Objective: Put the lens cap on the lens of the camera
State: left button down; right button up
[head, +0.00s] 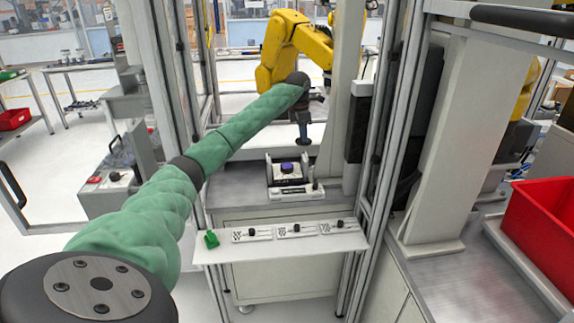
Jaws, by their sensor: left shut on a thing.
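My left gripper (304,141) points down above the metal bench, at the end of my green-sleeved arm. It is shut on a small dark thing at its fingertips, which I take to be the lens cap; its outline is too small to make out. Just below and to the left, a black and white fixture (290,188) stands on the bench. A dark device with a round blue-purple face (287,167), probably the camera with its lens, sits in it. The gripper is apart from it. My right gripper is not in view.
A yellow robot arm (290,48) stands behind. Upright frame posts (378,140) flank the bench. A red bin (545,235) is at the right.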

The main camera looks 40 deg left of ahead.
pick_arm(q)
jog(key=a+f+n+p, duration=0.1)
jog(key=a+f+n, duration=0.1)
jog(key=f, duration=0.1)
jog(key=a+f+n+p, duration=0.1)
jog(key=a+f+n, duration=0.1)
jog(key=a+f, duration=0.1)
jog(key=a+f+n+p, duration=0.1)
jog(key=a+f, duration=0.2)
jog(key=f, duration=0.1)
jog(key=shift+s+a+n+y, duration=0.1)
jog(key=shift+s+n+y, duration=0.1)
jog(key=shift+n+y, duration=0.15)
jog(key=shift+f+p, duration=0.4)
jog(key=shift+f, duration=0.15)
notch_tip(320, 180, down, 2)
jog(key=shift+p, duration=0.5)
jog(key=shift+f, duration=0.3)
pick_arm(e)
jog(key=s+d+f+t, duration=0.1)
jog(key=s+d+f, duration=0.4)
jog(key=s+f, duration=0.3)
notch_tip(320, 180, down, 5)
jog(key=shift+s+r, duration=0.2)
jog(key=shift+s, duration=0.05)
